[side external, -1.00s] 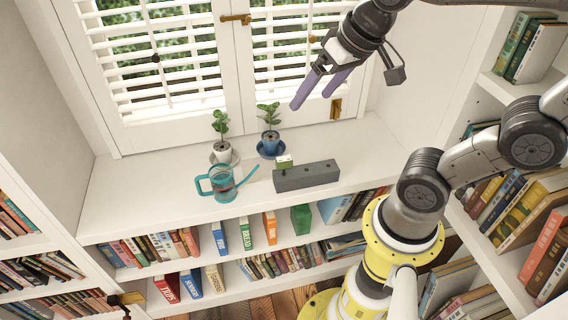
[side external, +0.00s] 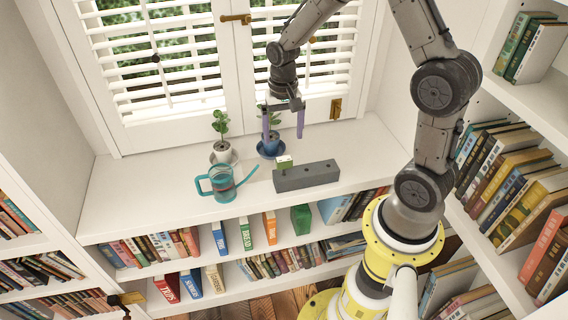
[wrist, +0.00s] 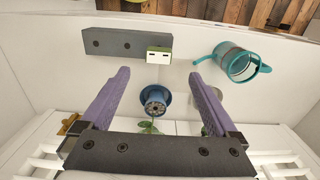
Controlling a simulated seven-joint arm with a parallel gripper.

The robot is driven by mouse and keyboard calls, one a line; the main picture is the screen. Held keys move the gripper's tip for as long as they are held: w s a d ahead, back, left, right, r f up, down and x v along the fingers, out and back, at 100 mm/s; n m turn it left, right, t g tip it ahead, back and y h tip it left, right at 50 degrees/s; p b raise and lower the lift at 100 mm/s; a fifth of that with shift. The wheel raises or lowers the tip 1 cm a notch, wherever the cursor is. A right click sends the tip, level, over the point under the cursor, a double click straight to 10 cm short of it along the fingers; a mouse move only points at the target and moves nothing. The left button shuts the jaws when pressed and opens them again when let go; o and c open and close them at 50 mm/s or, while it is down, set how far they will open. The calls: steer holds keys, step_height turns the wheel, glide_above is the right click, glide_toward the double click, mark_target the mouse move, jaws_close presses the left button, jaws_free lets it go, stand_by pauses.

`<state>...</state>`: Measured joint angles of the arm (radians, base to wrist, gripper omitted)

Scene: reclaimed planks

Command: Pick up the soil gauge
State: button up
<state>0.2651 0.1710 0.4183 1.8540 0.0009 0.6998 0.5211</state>
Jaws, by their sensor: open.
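What looks like the soil gauge, a small green and white block (side external: 285,161), is at the left end of the dark grey holed block (side external: 308,176) on the white shelf. In the wrist view the gauge (wrist: 158,54) shows two dark marks and overlaps the end of the grey block (wrist: 115,44). I cannot tell what is below its head. My gripper (side external: 283,134) is open and empty, with purple fingers pointing down above the shelf. In the wrist view the gauge lies beyond the gap between my fingertips (wrist: 158,74).
A blue potted plant (side external: 268,146) stands just behind the gauge, partly hidden by my gripper. A white potted plant (side external: 222,150) is left of it. A teal watering can (side external: 222,184) stands front left. The shutters (side external: 170,60) are close behind. The shelf's left end is clear.

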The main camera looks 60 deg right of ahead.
mark_target(284, 158)
step_height(284, 158, down, 10)
steer(key=shift+d+f, duration=0.1)
steer(key=shift+d, duration=0.05)
stand_by(0.4)
steer(key=c, duration=1.5)
steer(key=shift+o, duration=0.2)
step_height(284, 158, up, 16)
stand_by(0.4)
